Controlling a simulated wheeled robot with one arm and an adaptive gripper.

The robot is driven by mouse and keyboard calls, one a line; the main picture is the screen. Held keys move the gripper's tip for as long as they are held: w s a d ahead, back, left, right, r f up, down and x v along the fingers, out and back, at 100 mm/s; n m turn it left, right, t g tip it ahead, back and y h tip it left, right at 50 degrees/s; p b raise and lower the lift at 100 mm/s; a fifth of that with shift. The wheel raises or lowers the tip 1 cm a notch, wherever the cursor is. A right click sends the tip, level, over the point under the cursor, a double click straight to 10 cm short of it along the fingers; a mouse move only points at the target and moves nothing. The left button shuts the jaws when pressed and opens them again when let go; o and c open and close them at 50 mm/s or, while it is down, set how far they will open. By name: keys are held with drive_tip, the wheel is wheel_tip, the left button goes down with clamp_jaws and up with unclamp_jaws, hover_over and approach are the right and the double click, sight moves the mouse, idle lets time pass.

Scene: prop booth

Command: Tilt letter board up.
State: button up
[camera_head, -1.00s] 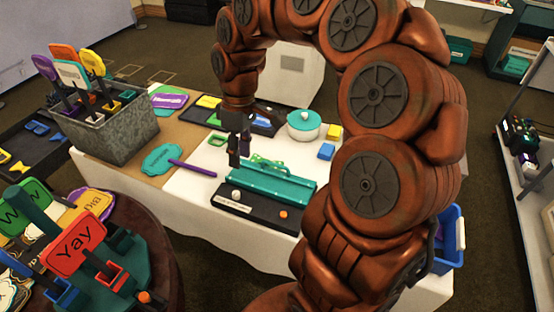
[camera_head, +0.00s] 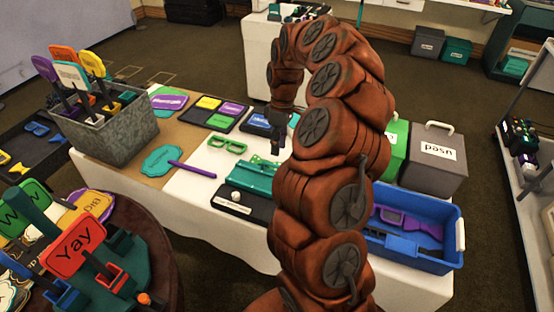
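The likely letter board is a teal panel (camera_head: 250,178), lying low on a black base (camera_head: 232,203) with a white label and a white knob, near the front of the white table. Its right part is hidden behind my arm. My gripper (camera_head: 277,145) points down above and behind the panel's right half, by a blue-and-black item. Its fingers are small and dark, and I cannot tell whether they are open, shut or touching anything.
Green glasses (camera_head: 228,145) and a teal paddle sign (camera_head: 163,159) with a purple handle lie left of the gripper. A blue bin (camera_head: 452,262) and a grey box (camera_head: 432,172) stand right of my arm. A metal bucket of signs (camera_head: 108,143) stands at left.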

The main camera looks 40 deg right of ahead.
drive_tip(key=p, duration=0.1)
hover_over(270, 179)
drive_tip(key=w+d, duration=0.1)
drive_tip(key=d, duration=0.3)
drive_tip(key=f, duration=0.6)
drive_tip(key=shift+w+a, duration=0.1)
drive_tip(key=shift+a, duration=0.15)
drive_tip(key=shift+c, duration=0.3)
drive_tip(key=shift+r, duration=0.1)
clamp_jaws()
